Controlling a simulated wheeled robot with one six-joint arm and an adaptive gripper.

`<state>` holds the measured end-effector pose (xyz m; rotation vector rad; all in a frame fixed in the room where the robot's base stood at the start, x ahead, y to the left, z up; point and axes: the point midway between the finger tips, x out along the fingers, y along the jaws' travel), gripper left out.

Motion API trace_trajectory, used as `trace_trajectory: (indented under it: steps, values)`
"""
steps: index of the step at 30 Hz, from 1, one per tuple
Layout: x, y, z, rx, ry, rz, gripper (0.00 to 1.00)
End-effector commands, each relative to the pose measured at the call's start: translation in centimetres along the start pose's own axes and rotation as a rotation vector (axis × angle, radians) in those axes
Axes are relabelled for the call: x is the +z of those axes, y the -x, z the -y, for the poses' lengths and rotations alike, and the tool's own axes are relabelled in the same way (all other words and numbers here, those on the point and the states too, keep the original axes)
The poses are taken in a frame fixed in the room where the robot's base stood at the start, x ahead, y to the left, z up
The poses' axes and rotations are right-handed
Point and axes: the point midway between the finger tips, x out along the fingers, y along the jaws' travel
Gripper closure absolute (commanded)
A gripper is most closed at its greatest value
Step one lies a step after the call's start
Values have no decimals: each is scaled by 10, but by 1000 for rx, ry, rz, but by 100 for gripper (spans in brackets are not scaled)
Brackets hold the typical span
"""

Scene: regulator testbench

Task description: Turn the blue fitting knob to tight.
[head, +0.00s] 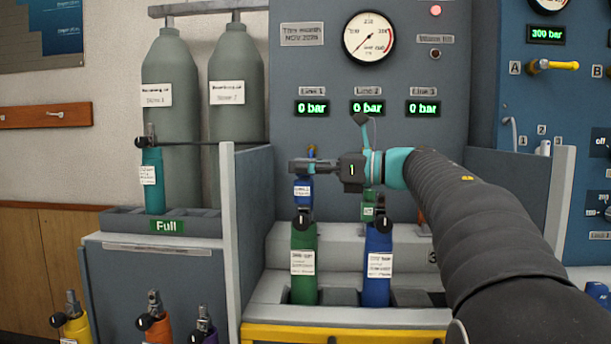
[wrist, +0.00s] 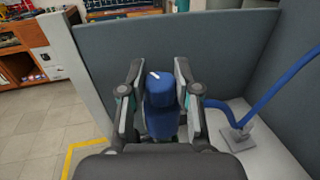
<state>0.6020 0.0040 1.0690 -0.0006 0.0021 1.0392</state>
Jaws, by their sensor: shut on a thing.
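The blue fitting knob (wrist: 160,88) has a small white mark on top and sits between the two fingers of my gripper (wrist: 159,76) in the wrist view. My gripper (head: 306,166) comes in from the right in the head view and is shut on the knob. Below the fingers, a blue fitting body (head: 303,190) with a white label stands above a green cylinder (head: 303,275). The fingers hide most of the knob in the head view.
A blue cylinder (head: 377,275) stands right of the green one, under a green fitting (head: 368,208). Grey partitions (head: 255,215) flank the bay. A blue hose (wrist: 278,95) runs at right in the wrist view.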

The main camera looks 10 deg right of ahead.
Motion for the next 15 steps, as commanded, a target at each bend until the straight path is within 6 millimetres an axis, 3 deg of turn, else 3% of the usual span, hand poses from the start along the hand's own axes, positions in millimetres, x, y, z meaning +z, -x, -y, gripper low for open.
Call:
trace_trajectory:
  steps: [3,15]
  values:
    - [-7,0,-3,-81,5,1,100]
    - [-2,-1,-4,-445,1,1,100]
